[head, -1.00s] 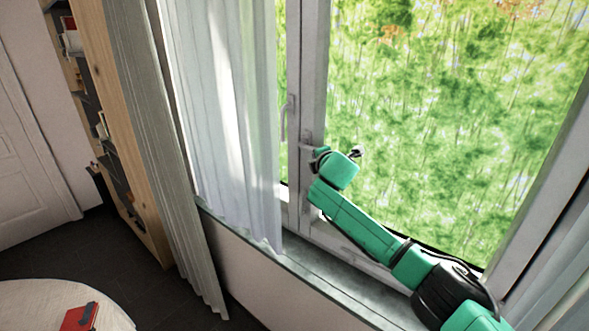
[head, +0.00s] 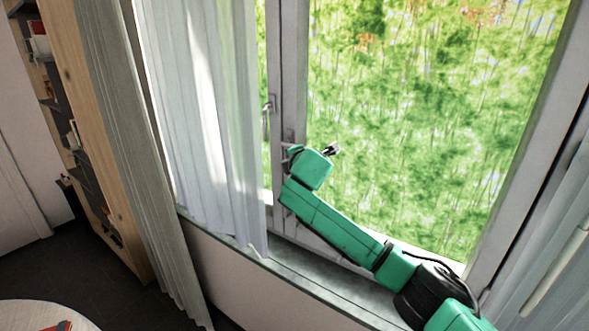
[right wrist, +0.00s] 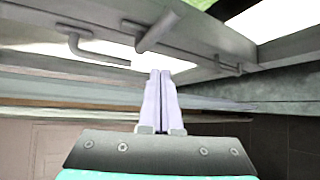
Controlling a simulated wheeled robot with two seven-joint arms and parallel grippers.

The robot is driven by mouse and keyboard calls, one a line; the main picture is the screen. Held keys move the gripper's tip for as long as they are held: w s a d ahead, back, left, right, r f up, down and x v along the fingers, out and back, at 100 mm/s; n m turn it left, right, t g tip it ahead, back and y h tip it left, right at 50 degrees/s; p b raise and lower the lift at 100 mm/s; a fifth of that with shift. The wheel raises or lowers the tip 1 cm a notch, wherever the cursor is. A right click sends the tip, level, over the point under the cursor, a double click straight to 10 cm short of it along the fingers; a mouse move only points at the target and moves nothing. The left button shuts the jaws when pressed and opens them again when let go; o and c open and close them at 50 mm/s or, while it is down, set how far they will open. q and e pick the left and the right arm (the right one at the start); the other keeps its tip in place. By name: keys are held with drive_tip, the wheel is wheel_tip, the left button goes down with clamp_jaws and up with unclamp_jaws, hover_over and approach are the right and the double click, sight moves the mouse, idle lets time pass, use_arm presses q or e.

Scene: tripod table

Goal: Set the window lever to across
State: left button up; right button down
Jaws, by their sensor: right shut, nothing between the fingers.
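A window lever (head: 266,118) hangs downward on the window frame left of my right arm in the head view. In the right wrist view, a bent grey lever (right wrist: 95,48) is at upper left, a thick grey bar (right wrist: 157,31) juts out near the fingertips, and a smaller handle-like fitting (right wrist: 228,67) is to the right. I cannot tell which of these matches the head view's lever. My right gripper (right wrist: 160,74) is shut and empty, its fingertips close to the frame; contact is unclear. My left gripper is out of view.
A white sheer curtain (head: 205,120) hangs just left of the lever. The window sill (head: 310,275) runs below my arm. A grey curtain (head: 135,150) and a wooden bookshelf (head: 95,130) stand farther left. A round table (head: 40,310) shows at lower left.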

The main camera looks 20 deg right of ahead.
drive_tip(key=r, duration=0.1)
drive_tip(key=s+a+r, duration=0.1)
drive_tip(key=s+a+r+b, duration=0.1)
drive_tip(key=shift+r, duration=0.1)
